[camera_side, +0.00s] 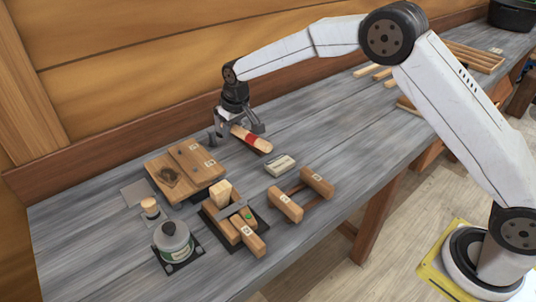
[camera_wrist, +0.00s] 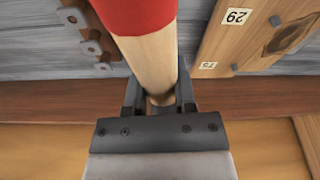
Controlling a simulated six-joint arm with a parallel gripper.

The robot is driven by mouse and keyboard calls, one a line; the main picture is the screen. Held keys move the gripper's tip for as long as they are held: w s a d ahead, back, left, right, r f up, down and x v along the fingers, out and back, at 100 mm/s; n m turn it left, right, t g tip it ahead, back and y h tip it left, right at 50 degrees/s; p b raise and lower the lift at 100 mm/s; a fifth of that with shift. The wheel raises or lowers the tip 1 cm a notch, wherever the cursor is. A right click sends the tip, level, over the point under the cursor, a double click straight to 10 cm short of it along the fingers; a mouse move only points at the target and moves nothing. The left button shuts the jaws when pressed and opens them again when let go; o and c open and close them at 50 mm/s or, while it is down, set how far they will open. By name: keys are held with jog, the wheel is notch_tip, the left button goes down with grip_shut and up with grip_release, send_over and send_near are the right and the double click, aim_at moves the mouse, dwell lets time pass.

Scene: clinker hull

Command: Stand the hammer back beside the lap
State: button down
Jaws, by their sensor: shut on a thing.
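My gripper (camera_side: 238,127) is shut on a pale wooden handle with a red band, which I take to be the hammer (camera_side: 252,139). It is over the bench behind the middle, slanting down to the right. In the wrist view the hammer's handle (camera_wrist: 149,58) runs up from between the fingers (camera_wrist: 160,100), and its far end is out of frame. I cannot make out the hammer's head. The lap (camera_side: 186,166), overlapping wooden boards with number labels, lies to the left of my gripper. It also shows at the right of the wrist view (camera_wrist: 222,42).
A small pale block (camera_side: 281,165) and a two-bar wooden clamp (camera_side: 300,193) lie to the right. A wooden block assembly (camera_side: 221,212), a grey-topped pot (camera_side: 174,240) and a small knobbed tool (camera_side: 150,207) stand in front.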

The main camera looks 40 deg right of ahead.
send_over(233, 163)
jog(key=shift+s+d+f, duration=0.1)
jog(key=shift+s+f, duration=0.05)
jog(key=shift+f, duration=1.7)
jog(key=shift+s+f, duration=0.15)
jog(key=shift+f, duration=1.7)
jog(key=shift+f, duration=0.55)
jog(key=shift+c, duration=1.7)
grip_release()
jog(key=shift+s+f, duration=0.1)
jog(key=shift+f, duration=0.05)
jog(key=shift+r, duration=4.05)
jog(key=shift+r, duration=0.1)
